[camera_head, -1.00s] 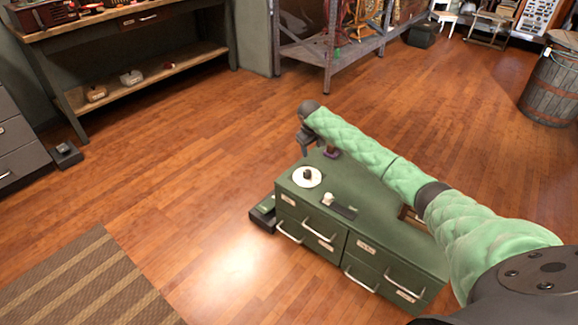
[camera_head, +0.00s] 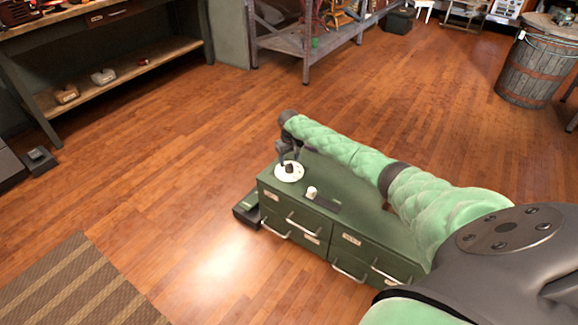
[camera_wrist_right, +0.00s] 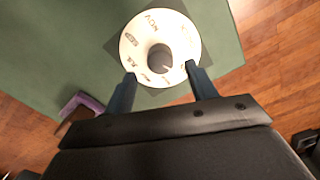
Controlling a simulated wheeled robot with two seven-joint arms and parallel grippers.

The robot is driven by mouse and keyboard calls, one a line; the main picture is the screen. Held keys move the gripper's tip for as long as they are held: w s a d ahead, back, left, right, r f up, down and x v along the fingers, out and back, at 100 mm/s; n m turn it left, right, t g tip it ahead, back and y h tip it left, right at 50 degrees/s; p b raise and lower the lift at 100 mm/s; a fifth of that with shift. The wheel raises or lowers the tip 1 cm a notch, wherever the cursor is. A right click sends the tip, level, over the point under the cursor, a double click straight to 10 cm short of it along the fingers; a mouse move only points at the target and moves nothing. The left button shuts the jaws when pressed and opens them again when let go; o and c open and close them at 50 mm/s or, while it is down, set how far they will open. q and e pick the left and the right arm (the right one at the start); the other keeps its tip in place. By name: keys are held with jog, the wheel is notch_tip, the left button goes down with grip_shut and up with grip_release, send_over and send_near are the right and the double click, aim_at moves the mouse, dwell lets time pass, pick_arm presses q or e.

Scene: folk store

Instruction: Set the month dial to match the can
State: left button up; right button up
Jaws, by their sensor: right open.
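The month dial (camera_head: 289,174) is a white disc with a dark central knob on the top left of the green cabinet. In the right wrist view the dial (camera_wrist_right: 181,38) shows dark month lettering around its grey knob (camera_wrist_right: 159,58). My right gripper (camera_head: 288,157) is above the dial's far side. In the wrist view its two fingers (camera_wrist_right: 162,82) are apart at the dial's near edge, with the knob ahead between them; contact cannot be told. A small whitish cylinder (camera_head: 312,192), possibly the can, stands on the cabinet top; its markings are too small to read. My left gripper is not in view.
The green cabinet (camera_head: 345,190) has several drawers with protruding handles. A purple object (camera_wrist_right: 84,103) lies near the cabinet's edge. Open wooden floor surrounds the cabinet; a barrel (camera_head: 540,65) stands far right.

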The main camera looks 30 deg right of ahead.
aim_at(289, 166)
jog(key=shift+f, duration=2.05)
jog(key=c, duration=1)
